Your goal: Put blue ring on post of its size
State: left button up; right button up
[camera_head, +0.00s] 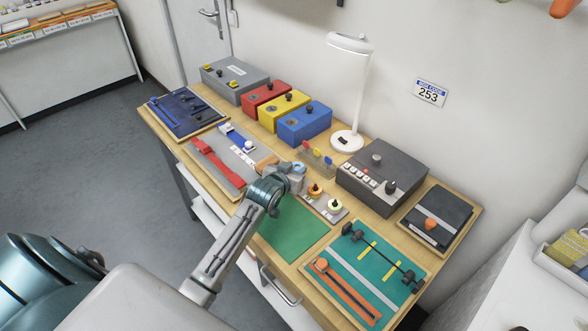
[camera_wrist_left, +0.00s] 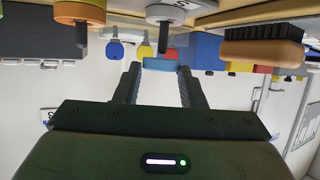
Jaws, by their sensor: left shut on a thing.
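The blue ring (camera_wrist_left: 160,64) is between the fingertips of my left gripper (camera_wrist_left: 160,75), which is shut on it, in the wrist view. That view looks upside down. A dark post on a pale round base (camera_wrist_left: 168,13) shows just past the ring, and the two look apart. Another post with an orange-yellow ring (camera_wrist_left: 80,11) shows at its left. In the head view my left gripper (camera_head: 291,172) is over the table, behind an orange ring on a post (camera_head: 315,189) and a pale yellow-green ring on a post (camera_head: 335,206). The ring in my gripper is hard to make out there. My right gripper is out of view.
A wooden brush (camera_wrist_left: 262,50) is near in the wrist view. Small coloured tags (camera_head: 318,154) stand behind the gripper, with a white lamp (camera_head: 345,141) and a dark grey box (camera_head: 382,172) beyond. A green mat (camera_head: 293,235) lies bare in front.

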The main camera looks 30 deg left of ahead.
pick_arm(q)
jog(key=shift+f, duration=0.2)
dwell(0.3)
jog(key=shift+f, duration=0.5)
dwell(0.4)
jog(key=o, duration=1.4)
jog(key=shift+r, duration=0.15)
notch_tip(320, 180, up, 7)
jog(key=p, duration=0.6)
